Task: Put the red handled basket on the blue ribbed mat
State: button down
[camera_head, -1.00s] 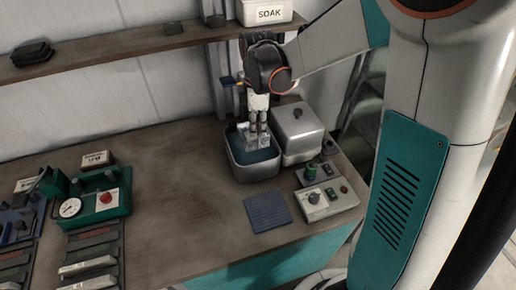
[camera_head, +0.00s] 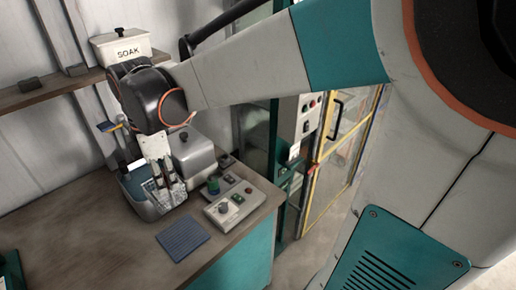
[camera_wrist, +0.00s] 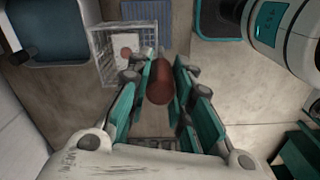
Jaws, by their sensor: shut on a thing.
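My gripper (camera_head: 163,170) is shut on the red handle of the wire basket. In the wrist view the red handle (camera_wrist: 160,85) lies between the fingers of my gripper (camera_wrist: 165,75), and the pale wire basket (camera_wrist: 103,58) hangs beyond it with a white tag inside. In the head view the basket (camera_head: 168,190) overlaps the right part of the metal tub (camera_head: 143,207); the wrist view shows it beside the tub (camera_wrist: 55,55). The blue ribbed mat (camera_head: 183,238) lies flat and bare on the table, in front and to the right of the tub. It shows partly in the wrist view (camera_wrist: 146,11).
A lidded metal box (camera_head: 192,155) stands behind the tub. A control box with knobs (camera_head: 230,205) is close to the right of the mat. A shelf with a SOAK bin (camera_head: 120,46) is above. The table (camera_head: 95,235) is clear left of the mat.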

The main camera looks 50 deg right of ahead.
notch_tip(320, 180, down, 18)
jog(key=b, duration=0.5)
jog(key=shift+w+f, duration=0.1)
jog(key=shift+f, duration=0.05)
jog(key=c, duration=1.7)
grip_release()
jog(key=shift+o, duration=1.3)
